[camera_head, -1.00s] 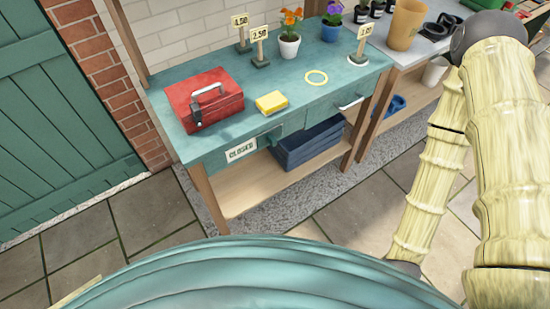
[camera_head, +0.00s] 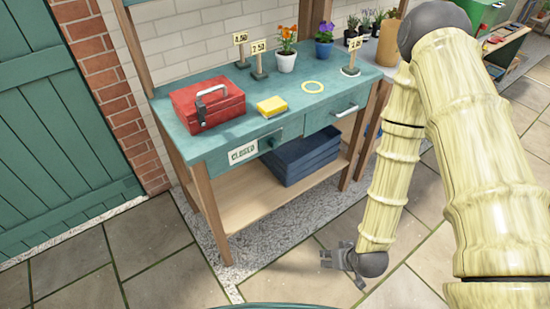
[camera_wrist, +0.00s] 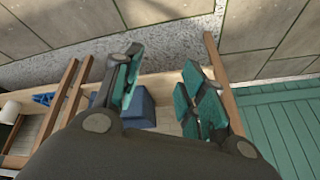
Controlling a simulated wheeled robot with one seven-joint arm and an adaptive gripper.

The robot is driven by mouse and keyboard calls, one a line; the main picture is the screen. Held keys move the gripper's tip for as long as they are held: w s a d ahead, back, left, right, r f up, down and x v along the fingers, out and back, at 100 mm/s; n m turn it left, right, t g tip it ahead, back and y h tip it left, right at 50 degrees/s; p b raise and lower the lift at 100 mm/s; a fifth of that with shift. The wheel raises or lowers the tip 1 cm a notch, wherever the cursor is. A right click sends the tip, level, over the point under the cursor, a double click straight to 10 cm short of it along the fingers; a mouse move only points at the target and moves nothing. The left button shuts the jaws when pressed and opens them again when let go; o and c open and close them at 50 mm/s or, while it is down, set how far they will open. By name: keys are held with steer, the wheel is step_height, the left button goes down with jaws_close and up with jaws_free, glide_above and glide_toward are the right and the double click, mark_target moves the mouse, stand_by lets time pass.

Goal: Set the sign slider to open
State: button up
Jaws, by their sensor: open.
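The sign (camera_head: 242,152) is a small white plate reading CLOSED on the front of the teal table (camera_head: 222,142), below the red box. A small dark teal part (camera_head: 274,141) juts out just right of the plate; I cannot tell whether it is the slider's handle. My gripper (camera_head: 325,258) hangs low over the paving, right of and below the sign, well apart from it. It is open and empty. In the wrist view its two teal-padded fingers (camera_wrist: 160,84) are spread. The sign cannot be made out there.
A drawer handle (camera_head: 345,111) juts out at right. Paving before the table is clear.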

steer(key=w+a+n+t+y+b, duration=0.1)
steer(key=w+a+t+b, duration=0.15)
steer(key=w, duration=0.25)
steer(key=w+a+t+y+b, duration=0.1)
steer(key=w+b, duration=0.2)
steer(key=w, duration=0.3)
steer(key=n+t+y+b, duration=0.5)
steer(key=t+y+b, duration=0.1)
steer(key=b, duration=0.8)
glide_toward(276, 146)
steer(key=b+x, duration=0.1)
steer(key=x, duration=0.9)
steer(key=shift+r, duration=0.1)
jaws_close()
